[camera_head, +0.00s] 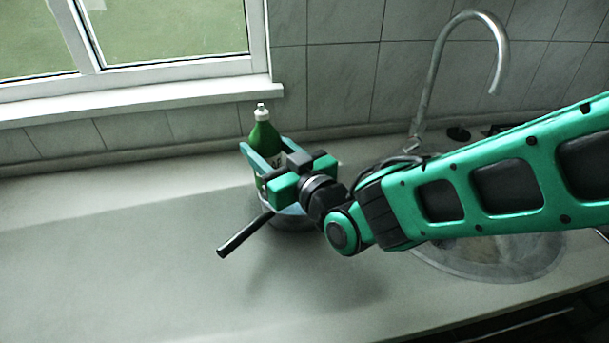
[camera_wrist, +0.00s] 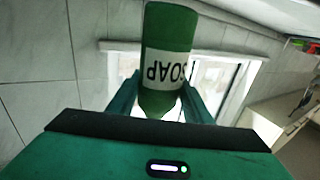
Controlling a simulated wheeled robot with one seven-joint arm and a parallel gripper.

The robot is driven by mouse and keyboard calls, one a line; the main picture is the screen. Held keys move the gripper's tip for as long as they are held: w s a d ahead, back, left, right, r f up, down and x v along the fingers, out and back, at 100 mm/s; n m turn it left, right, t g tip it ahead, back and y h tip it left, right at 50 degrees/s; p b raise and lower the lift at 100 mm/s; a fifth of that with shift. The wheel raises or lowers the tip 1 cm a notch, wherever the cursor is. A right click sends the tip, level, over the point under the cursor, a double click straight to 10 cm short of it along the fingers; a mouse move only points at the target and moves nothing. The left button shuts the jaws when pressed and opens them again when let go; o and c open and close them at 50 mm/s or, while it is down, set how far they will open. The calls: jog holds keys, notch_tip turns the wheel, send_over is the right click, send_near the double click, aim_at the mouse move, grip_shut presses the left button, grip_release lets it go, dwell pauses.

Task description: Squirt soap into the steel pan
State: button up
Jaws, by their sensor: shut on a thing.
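A green soap bottle (camera_head: 264,136) with a white pump cap stands upright in the head view. My gripper (camera_head: 262,158) is shut on it, with one finger on each side. In the wrist view the bottle (camera_wrist: 168,62) shows a white SOAP label, upside down in the picture. The steel pan (camera_head: 292,222) is mostly hidden behind my gripper and wrist. Its black handle (camera_head: 245,234) points to the lower left. The bottle appears over or just behind the pan; I cannot tell which, nor can I see its base.
The grey counter (camera_head: 120,265) is clear to the left and in front. A round sink (camera_head: 490,258) lies to the right under my arm, with a curved tap (camera_head: 431,90) behind it. The tiled wall and window sill (camera_head: 140,108) bound the back.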

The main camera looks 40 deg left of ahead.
jog(key=shift+w+d+f, duration=0.1)
jog(key=shift+w+d, duration=0.05)
jog(key=shift+d, duration=0.05)
